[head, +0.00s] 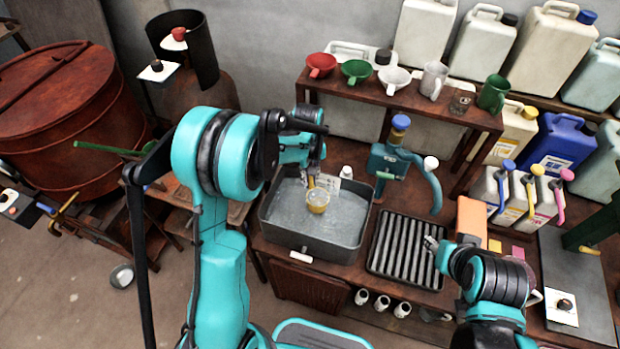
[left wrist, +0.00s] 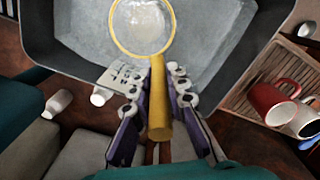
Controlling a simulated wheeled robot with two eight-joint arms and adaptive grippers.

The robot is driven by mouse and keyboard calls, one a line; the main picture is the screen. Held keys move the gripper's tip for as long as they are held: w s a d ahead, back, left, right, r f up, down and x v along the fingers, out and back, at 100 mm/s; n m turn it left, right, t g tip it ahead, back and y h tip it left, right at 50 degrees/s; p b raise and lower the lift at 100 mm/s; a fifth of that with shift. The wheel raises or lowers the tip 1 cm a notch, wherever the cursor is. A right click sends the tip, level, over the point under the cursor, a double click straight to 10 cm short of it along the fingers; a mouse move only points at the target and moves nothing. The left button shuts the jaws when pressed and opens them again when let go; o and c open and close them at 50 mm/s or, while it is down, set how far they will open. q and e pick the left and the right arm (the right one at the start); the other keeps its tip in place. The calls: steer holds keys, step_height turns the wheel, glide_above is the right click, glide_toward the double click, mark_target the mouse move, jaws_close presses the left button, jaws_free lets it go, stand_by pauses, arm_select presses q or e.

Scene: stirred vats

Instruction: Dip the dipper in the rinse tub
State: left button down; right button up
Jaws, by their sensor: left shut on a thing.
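The rinse tub (head: 345,240) is a grey rectangular basin of clear liquid on the dark wooden bench; its rim and wall also show in the left wrist view (left wrist: 60,45). My left gripper (head: 312,172) is over the tub, shut on the yellow handle of the dipper (head: 318,200). In the left wrist view the handle (left wrist: 158,110) lies between the fingers (left wrist: 158,88), and the round cup sits within the tub's outline. I cannot tell whether the cup touches the liquid. My right gripper (head: 432,243) is beside the ribbed tray; its jaw opening is too small to judge.
A ribbed drain tray (head: 408,250) stands right of the tub. A teal pump-like fixture (head: 390,165) stands behind them. A shelf (head: 400,95) with funnels and mugs runs along the back. A large rust-red vat (head: 60,115) stands at the left. White bottles hang below the bench front.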

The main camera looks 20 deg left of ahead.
arm_select(q)
steer(key=shift+r+p, duration=2.25)
steer(key=shift+r, duration=1.55)
steer(key=shift+t+y, duration=0.4)
steer(key=shift+t, duration=0.1)
steer(key=shift+y+b, duration=0.3)
steer(key=shift+g+h, duration=0.4)
steer(key=shift+h, duration=0.2)
